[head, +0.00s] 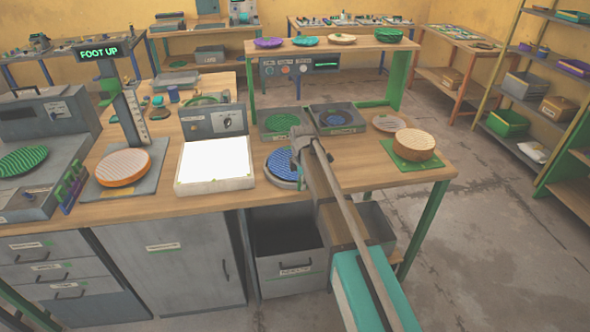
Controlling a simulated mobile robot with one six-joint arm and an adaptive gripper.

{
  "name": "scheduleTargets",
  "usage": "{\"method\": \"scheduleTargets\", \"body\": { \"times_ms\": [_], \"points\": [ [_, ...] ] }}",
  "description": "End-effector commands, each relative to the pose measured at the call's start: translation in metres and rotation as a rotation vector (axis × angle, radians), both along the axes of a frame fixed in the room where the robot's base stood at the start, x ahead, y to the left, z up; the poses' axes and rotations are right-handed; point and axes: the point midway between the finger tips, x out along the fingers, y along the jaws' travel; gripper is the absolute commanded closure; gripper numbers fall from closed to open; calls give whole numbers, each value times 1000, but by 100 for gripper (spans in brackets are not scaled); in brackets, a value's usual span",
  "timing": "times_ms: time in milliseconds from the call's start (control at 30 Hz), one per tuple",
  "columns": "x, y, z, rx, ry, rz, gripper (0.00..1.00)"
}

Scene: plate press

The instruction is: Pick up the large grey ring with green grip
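My arm reaches in from the lower right, and my gripper (298,160) is over the right part of the workbench, at the right edge of a round blue ribbed disc (281,164) with a grey rim. Its fingers are too small to tell whether they are open or shut, or whether they touch the disc. A greenish ring-like thing (205,99) lies behind the grey control box, partly hidden.
A lit white panel (213,164) is left of my gripper. A tan round block (414,145) sits on a green mat at right. A "FOOT UP" display (99,51) rises at left.

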Motion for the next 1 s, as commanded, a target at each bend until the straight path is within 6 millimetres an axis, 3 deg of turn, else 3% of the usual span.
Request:
{"method": "scheduleTargets", "body": {
  "times_ms": [67, 300, 1000],
  "points": [
    [0, 0, 0, 0, 0, 0, 55],
    [0, 0, 0, 0, 0, 0, 99],
    [0, 1, 8, 0, 0, 1, 100]
  ]
}}
